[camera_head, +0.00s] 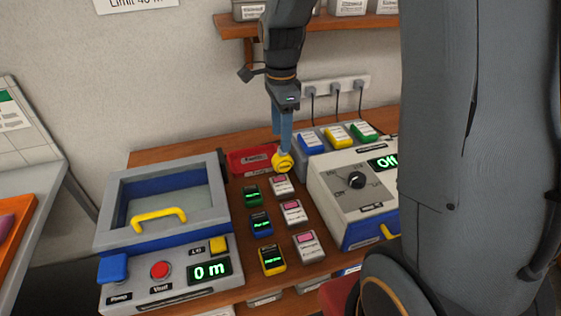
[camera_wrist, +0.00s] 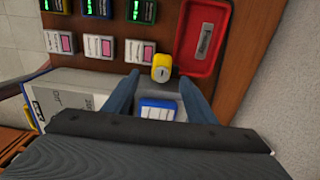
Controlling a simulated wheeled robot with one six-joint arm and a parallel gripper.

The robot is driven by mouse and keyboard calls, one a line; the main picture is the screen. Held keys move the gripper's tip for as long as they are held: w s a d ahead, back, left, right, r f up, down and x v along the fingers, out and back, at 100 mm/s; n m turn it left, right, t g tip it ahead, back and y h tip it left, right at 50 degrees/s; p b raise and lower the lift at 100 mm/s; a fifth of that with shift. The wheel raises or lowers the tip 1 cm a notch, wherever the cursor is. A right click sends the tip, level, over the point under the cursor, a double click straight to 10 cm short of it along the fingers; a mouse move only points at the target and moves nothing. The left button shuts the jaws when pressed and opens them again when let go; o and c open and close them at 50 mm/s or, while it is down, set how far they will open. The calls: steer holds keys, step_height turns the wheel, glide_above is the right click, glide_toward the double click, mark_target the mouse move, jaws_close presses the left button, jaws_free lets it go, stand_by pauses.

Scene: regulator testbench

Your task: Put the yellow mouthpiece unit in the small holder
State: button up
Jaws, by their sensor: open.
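A yellow rounded mouthpiece unit (camera_head: 283,161) shows at the tips of my gripper (camera_head: 282,148) in the head view. In the wrist view the yellow unit (camera_wrist: 161,68) lies between and just beyond the two blue fingertips of my gripper (camera_wrist: 160,82). The fingers are apart, with gaps between them and the unit. Whether the unit rests on something beneath is hard to tell. I cannot tell for sure which thing is the small holder. A grey block with a blue-framed labelled unit (camera_head: 311,139) stands just right of the fingers; that blue unit (camera_wrist: 157,109) also shows between the fingers.
A red tray (camera_head: 248,161) is left of the gripper. Several small display and pink-labelled units (camera_head: 293,212) stand in rows in front. A chamber with a yellow handle (camera_head: 160,215) is at left, a dial box (camera_head: 355,185) at right. A shelf (camera_head: 340,24) hangs above.

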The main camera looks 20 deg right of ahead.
mark_target(281, 163)
steer(key=shift+w+d+f+p, duration=0.15)
steer(key=shift+f+p, duration=0.4)
steer(key=shift+f, duration=1.05)
steer(key=shift+d+f+p, duration=0.15)
steer(key=shift+f+p, duration=0.4)
steer(key=shift+f, duration=1)
jaws_close()
